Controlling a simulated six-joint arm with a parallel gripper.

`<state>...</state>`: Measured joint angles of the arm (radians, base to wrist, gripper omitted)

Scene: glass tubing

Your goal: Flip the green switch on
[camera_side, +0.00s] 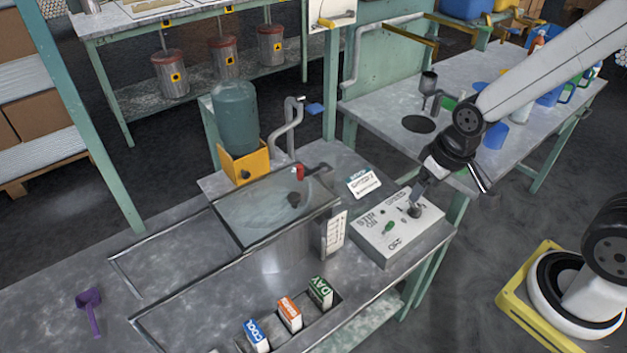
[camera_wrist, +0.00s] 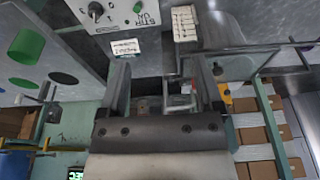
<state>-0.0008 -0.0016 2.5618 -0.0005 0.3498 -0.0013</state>
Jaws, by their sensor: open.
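The control box (camera_side: 375,247) is a pale panel on the bench, lettered "STIR ON" on the left and "OFF" near the front. The green switch (camera_side: 388,228) sits on its top beside the lettering; its exact lean is too small to tell. A dark knob shows on the box in the wrist view (camera_wrist: 96,11). My gripper (camera_side: 420,190) is above the right rear part of the box, to the right of the switch. In the wrist view its fingers (camera_wrist: 160,62) are apart with nothing between them.
A glass-walled tank (camera_side: 265,215) stands left of the box. A printed card (camera_side: 363,183) lies behind it. Coloured cartons (camera_side: 289,312) sit in a front slot. A purple scoop (camera_side: 90,305) lies at far left. A green jug (camera_side: 235,115) stands behind.

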